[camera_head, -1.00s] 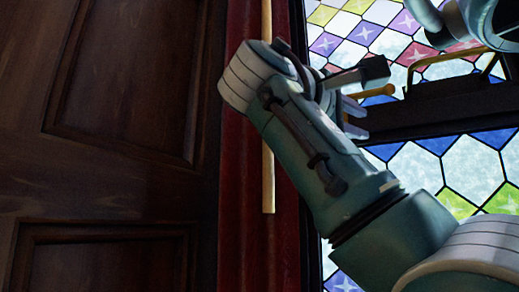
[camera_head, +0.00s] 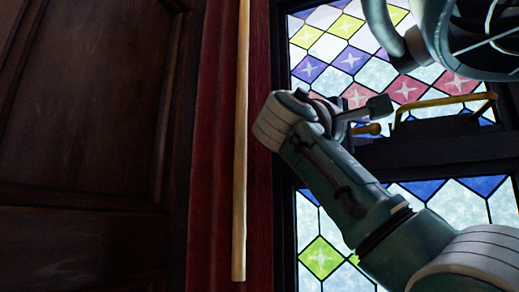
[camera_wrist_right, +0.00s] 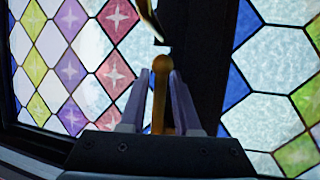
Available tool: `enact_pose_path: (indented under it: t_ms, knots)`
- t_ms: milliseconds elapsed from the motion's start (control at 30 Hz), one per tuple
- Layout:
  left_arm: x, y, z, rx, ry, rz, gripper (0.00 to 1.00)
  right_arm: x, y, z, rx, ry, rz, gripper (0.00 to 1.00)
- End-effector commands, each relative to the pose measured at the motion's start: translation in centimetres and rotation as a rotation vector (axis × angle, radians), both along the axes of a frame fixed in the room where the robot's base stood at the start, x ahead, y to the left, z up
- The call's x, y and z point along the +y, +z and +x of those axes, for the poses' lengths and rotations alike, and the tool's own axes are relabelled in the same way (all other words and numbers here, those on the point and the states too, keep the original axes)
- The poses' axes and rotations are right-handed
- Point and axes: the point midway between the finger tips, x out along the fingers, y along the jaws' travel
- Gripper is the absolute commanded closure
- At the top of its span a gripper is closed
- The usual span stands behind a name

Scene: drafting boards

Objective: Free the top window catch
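The top window catch shows as a brass handle with a round knob (camera_head: 370,129) on the dark horizontal window bar (camera_head: 430,150) in the head view. My right gripper (camera_head: 350,122) is beside this knob, and its fingers are partly hidden by my own wrist. In the right wrist view, the brass knob and stem (camera_wrist_right: 160,78) stand between the two fingers of my right gripper (camera_wrist_right: 161,85). The fingers are apart, with a gap on each side of the stem. I cannot tell whether either finger touches it. My left gripper is not in view.
A brass-coloured bar handle (camera_head: 445,101) stands out from the window to the right of the knob. Stained-glass panes (camera_head: 345,60) lie above and below the dark bar. A long pale pole (camera_head: 241,150) hangs in front of the red frame at left, near my wrist. Dark wood panelling (camera_head: 80,110) fills the left.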

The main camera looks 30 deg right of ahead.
Motion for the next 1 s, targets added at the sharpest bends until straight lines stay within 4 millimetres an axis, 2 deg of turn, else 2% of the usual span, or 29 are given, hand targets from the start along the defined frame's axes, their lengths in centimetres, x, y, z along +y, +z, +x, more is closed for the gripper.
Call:
enact_pose_path:
  t_ms: [267, 533, 1000]
  knots:
    - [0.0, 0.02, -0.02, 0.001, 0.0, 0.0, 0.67, -0.13, -0.09, 0.05, 0.0, 0.001, 0.001, 0.7]
    - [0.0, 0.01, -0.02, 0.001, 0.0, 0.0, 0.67, -0.12, -0.1, 0.04, 0.0, 0.0, 0.001, 1.0]
    - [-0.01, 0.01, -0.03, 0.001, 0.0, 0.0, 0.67, -0.11, -0.13, 0.04, 0.002, 0.0, 0.002, 1.0]
